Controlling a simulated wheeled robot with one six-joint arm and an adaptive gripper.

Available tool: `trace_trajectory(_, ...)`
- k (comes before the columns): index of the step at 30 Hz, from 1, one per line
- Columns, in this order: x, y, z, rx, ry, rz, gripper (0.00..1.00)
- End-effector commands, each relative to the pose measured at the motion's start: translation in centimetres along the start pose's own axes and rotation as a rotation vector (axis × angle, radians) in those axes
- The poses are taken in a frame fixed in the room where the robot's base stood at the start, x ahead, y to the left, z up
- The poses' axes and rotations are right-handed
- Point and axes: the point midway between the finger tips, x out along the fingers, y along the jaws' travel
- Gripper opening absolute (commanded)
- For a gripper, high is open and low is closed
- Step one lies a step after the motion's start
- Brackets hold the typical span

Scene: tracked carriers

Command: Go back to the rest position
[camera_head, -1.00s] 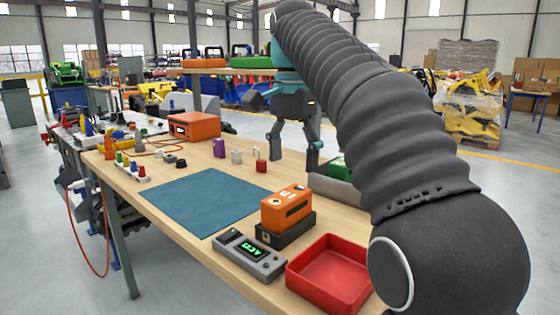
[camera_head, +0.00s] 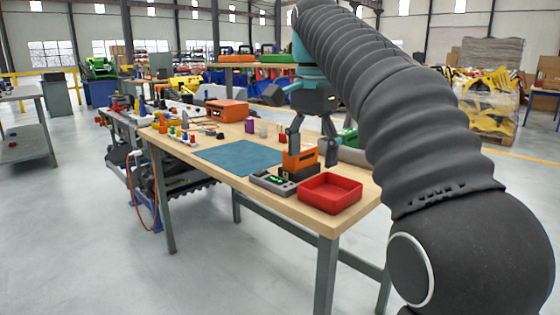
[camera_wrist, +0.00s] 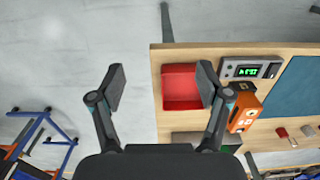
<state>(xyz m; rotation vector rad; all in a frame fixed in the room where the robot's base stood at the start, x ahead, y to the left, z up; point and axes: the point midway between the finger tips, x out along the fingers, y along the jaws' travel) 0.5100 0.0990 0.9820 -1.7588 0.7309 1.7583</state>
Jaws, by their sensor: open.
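My gripper (camera_head: 313,148) hangs from my bent arm in the head view. One finger is over bare floor and the other overlaps the red tray (camera_wrist: 181,103). The empty red tray also shows at the front right corner of the workbench (camera_head: 215,167) in the head view.
A grey meter (camera_head: 272,183) with a green display lies left of the tray, near a blue mat (camera_head: 238,156). An orange case (camera_head: 227,110) and small parts stand farther back. A grey side table (camera_head: 22,145) is at far left. The floor in front is clear.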

Motion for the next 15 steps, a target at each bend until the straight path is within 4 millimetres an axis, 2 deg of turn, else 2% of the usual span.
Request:
trace_trajectory(8,0.5,-2.1,-0.8,-0.173,0.052,-0.070,0.77)
trace_trajectory(15,4.4,-4.2,-2.0,-0.341,0.082,-0.093,0.77)
